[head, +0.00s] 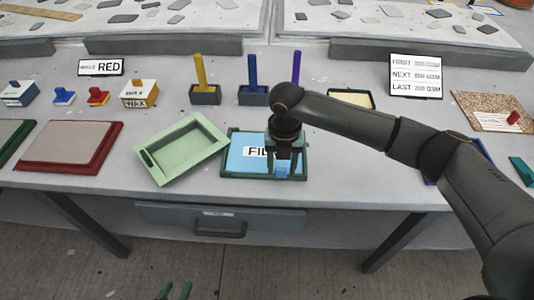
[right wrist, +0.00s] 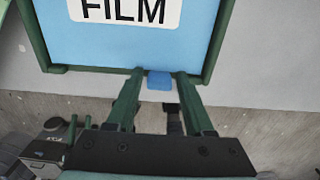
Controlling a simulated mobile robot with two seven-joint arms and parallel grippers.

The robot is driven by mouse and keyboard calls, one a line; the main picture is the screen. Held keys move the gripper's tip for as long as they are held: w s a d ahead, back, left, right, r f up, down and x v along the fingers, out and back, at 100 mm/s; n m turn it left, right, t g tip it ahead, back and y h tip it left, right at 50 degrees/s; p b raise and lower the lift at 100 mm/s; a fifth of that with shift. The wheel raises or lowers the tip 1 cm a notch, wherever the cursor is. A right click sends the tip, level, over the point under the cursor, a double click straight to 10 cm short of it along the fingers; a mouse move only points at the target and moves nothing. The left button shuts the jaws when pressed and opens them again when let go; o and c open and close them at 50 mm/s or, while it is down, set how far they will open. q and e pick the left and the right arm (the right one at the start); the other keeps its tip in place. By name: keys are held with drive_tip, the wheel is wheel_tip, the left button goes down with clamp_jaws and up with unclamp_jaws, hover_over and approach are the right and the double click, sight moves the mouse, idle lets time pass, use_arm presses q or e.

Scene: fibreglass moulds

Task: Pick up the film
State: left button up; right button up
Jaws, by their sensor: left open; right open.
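The film (head: 243,157) is a blue sheet with a white FILM label, lying in a dark green-rimmed tray (head: 225,172) on the table. A small blue tab sticks out at its front edge, and the film also shows in the right wrist view (right wrist: 190,45). My right gripper (head: 282,168) is over the tray's front right part and hides part of the film and label. In the right wrist view, its open fingers (right wrist: 160,80) stand on either side of the blue tab; I cannot tell whether they touch it. My left gripper (head: 175,291) is open and empty at the bottom edge, below the table front.
A tilted light green tray (head: 181,150) is just left of the film tray. Blocks with yellow, blue and purple posts (head: 253,94) stand behind. A red-edged board (head: 68,165) lies left. A drawer (head: 220,219) is under the table's front edge.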

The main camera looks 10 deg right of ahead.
clamp_jaws()
idle(0.3)
drive_tip(key=shift+r, duration=0.15)
